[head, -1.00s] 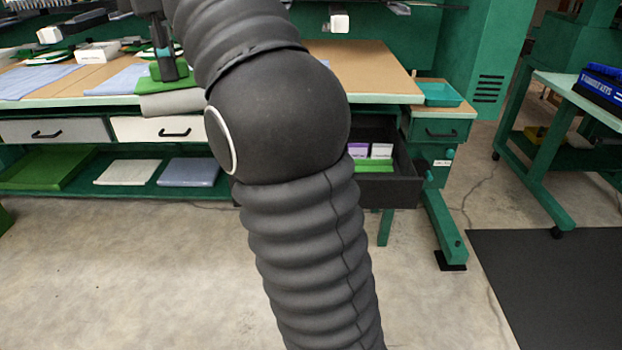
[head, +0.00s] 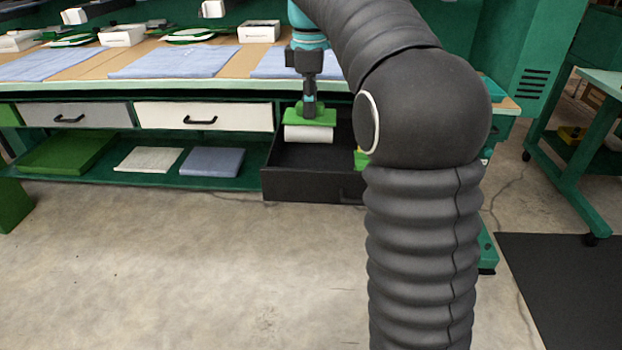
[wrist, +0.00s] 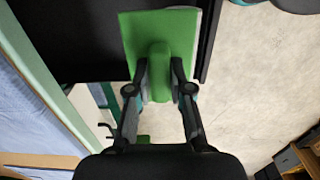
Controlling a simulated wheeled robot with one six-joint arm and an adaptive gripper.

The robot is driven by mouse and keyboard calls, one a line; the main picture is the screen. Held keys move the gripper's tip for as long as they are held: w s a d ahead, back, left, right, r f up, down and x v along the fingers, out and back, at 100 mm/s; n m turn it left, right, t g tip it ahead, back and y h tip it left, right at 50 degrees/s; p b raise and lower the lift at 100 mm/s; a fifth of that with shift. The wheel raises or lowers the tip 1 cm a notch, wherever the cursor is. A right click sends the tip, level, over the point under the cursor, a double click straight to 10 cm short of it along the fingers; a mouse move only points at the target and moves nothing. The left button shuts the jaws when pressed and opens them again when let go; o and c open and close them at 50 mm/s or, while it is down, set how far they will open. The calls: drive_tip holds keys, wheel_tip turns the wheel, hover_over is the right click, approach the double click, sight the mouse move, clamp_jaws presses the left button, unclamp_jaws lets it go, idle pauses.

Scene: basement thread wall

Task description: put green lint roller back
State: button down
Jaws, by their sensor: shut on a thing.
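The green lint roller (head: 318,117), with a pale roll (head: 309,134) below its green top, hangs from my gripper (head: 309,103) in the head view. It appears over the left part of the open black drawer (head: 300,187); whether it touches the drawer cannot be told. In the wrist view my gripper (wrist: 160,84) has its two fingers on either side of the roller's green handle (wrist: 160,58). The wide green top (wrist: 182,28) lies beyond the fingertips. Part of the drawer is hidden behind my arm.
A green item (head: 361,159) shows at the drawer's right, partly hidden by my arm. A white-fronted drawer (head: 205,116) is shut to the left. The bench top above holds blue cloths (head: 174,62) and white boxes. The floor in front is clear.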

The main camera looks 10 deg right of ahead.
wheel_tip(320, 180, down, 11)
drive_tip(key=shift+w+f+b, duration=0.1)
drive_tip(key=shift+b, duration=0.8)
drive_tip(key=shift+f, duration=0.15)
drive_tip(key=c, duration=1.1)
unclamp_jaws()
drive_tip(key=shift+o, duration=0.2)
